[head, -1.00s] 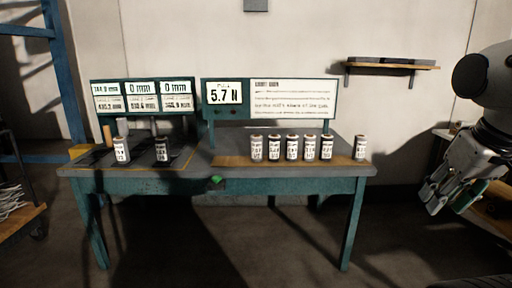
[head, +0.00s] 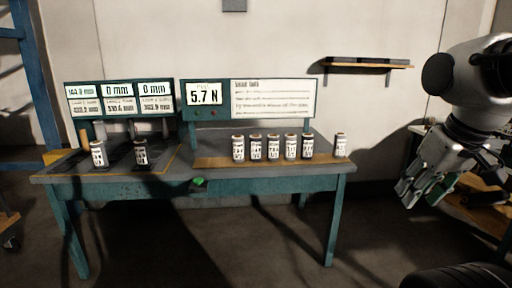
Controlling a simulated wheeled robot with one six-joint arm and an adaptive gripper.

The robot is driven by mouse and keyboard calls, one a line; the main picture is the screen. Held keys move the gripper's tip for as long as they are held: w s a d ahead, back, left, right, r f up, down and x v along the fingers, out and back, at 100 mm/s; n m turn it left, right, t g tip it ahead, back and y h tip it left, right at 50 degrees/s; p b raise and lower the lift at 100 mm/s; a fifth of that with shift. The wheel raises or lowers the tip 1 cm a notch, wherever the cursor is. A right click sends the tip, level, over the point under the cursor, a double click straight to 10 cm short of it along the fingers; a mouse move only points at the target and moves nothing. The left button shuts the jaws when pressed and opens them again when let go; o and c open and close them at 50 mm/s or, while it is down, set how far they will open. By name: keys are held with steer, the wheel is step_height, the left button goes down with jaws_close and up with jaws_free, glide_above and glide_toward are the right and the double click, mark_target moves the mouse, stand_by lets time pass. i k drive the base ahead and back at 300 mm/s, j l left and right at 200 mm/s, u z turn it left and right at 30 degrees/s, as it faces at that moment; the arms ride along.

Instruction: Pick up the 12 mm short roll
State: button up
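Several small grey rolls with white printed labels, one of them here (head: 256,148), stand upright in a row on the right half of the table (head: 215,172). One more roll (head: 341,146) stands apart at the right end. Two others, a left one (head: 98,154) and a right one (head: 141,152), stand on the dark left part of the table. The labels are too small to read, so I cannot tell which is the 12 mm short roll. My gripper (head: 424,193) hangs at the right, well clear of the table and rolls. Its fingers look apart, with nothing between them.
Display panels stand behind the rolls; one reads 5.7 N (head: 204,96), two read 0 mm. A green button (head: 199,181) is on the table's front edge. A wall shelf (head: 367,64) is at the back right. The floor before the table is clear.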

mark_target(98, 148)
steer(key=i+j+u, duration=0.2)
steer(key=j+u, duration=0.15)
steer(key=j, duration=0.15)
steer(key=i+j+u, duration=0.65)
steer(key=j, duration=0.15)
steer(key=i+j, duration=0.2)
steer(key=i, duration=0.5)
steer(key=i+j+u, duration=0.1)
steer(key=i, duration=0.55)
steer(key=i+j, duration=0.25)
steer(key=i, duration=0.45)
